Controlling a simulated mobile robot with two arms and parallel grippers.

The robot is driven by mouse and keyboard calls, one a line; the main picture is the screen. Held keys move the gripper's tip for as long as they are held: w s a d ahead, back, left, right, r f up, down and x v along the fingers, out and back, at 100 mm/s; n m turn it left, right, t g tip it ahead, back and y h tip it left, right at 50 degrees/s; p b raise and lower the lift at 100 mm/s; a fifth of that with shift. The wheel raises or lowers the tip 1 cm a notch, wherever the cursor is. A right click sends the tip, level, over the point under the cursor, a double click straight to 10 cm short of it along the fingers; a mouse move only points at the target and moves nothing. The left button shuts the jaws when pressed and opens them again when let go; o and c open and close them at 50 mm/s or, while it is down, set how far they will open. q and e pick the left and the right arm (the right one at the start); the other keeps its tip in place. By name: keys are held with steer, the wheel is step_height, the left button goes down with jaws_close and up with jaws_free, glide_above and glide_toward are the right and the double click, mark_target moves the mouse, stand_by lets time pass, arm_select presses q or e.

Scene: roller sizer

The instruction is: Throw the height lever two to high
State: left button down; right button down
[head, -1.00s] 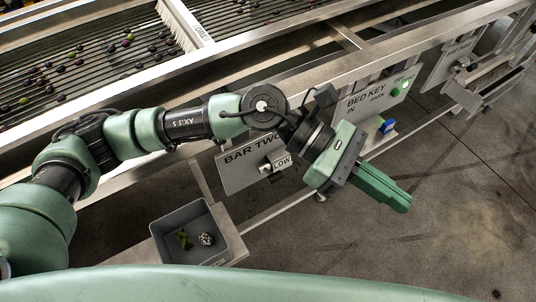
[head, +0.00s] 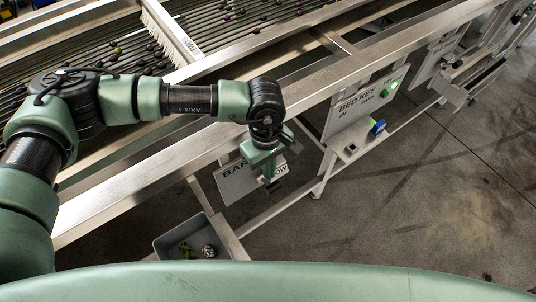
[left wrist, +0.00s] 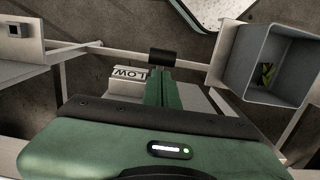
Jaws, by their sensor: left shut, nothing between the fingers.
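The bar two panel (head: 235,186) hangs below the machine's rail, partly hidden behind my left gripper (head: 270,180). In the left wrist view, a black block (left wrist: 163,57), probably the lever's grip, sits right at the tips of my left gripper (left wrist: 160,72). The fingers are shut with nothing between them. I cannot tell whether they touch the block. The rest of the lever is hidden. My right gripper is not in view.
A grey bin (head: 164,244) holding small items is below left. The machine's long rail (head: 150,180) runs above the panel. Open floor lies right.

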mark_target(267, 183)
arm_select(q)
steer(key=shift+s+f, duration=0.1)
steer(key=shift+f, duration=1.1)
